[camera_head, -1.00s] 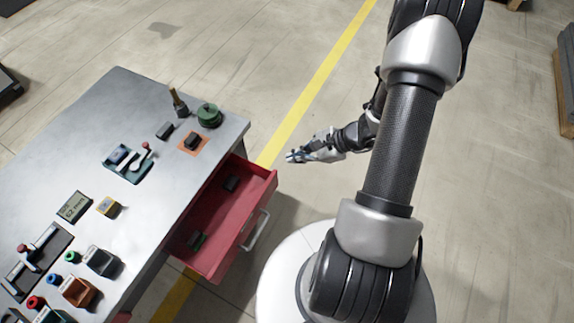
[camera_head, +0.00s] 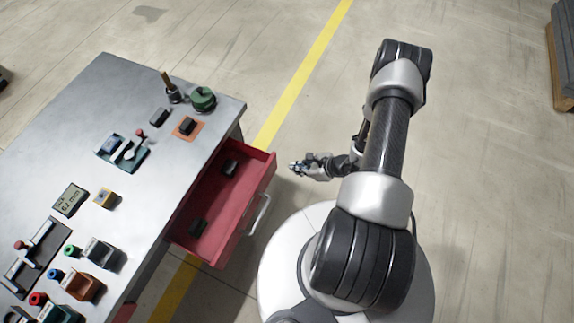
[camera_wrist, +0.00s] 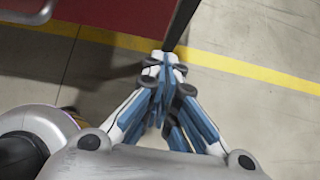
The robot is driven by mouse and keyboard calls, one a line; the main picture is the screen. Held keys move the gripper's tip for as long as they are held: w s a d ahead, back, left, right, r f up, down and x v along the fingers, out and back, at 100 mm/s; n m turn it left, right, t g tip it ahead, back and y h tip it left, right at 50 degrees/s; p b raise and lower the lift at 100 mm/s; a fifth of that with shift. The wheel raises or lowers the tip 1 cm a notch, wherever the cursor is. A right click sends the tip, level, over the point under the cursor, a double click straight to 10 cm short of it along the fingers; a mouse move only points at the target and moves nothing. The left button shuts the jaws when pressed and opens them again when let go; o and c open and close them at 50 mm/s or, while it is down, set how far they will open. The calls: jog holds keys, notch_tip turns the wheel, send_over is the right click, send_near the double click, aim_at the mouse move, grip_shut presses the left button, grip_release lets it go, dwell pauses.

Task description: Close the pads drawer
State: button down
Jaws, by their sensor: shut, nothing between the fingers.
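The red pads drawer (camera_head: 226,214) stands pulled out from the right side of the grey bench, with two small dark objects lying in it. Its pale bar handle (camera_head: 256,214) is on the front face. My gripper (camera_head: 293,168) is shut and empty, a little to the right of the drawer's far front corner and apart from it. In the wrist view my gripper (camera_wrist: 166,62) has its fingertips together over the floor. Part of the red drawer (camera_wrist: 110,14) and its handle (camera_wrist: 38,14) show at the top left there.
The bench top (camera_head: 110,85) carries a green round container (camera_head: 203,98), a dark block on an orange pad (camera_head: 187,127), a small display (camera_head: 70,200) and several coloured fixtures. A yellow floor line (camera_head: 300,85) runs past the bench.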

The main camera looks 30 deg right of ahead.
aim_at(241, 146)
jog(key=shift+w+a+f, duration=0.1)
jog(key=shift+w+a, duration=0.6)
jog(key=shift+w, duration=0.25)
jog(key=shift+w+a+f, duration=0.1)
jog(key=shift+w+a, duration=0.55)
jog(key=shift+w, duration=0.25)
jog(key=w+a+b, duration=0.2)
jog(key=w+a, duration=0.1)
jog(key=w, duration=0.2)
jog(key=w+a+b, duration=0.2)
jog(key=w+a, duration=0.2)
jog(key=w, duration=0.1)
jog(key=w+a+b, duration=0.2)
jog(key=w+a, duration=0.2)
jog(key=w, duration=0.1)
jog(key=shift+f, duration=0.1)
jog(key=shift+w+a, duration=0.3)
jog(key=shift+w, duration=0.2)
jog(key=shift+w+b, duration=0.1)
jog(key=shift+b, duration=0.2)
jog(key=shift+a+r, duration=0.1)
jog(key=shift+r, duration=0.1)
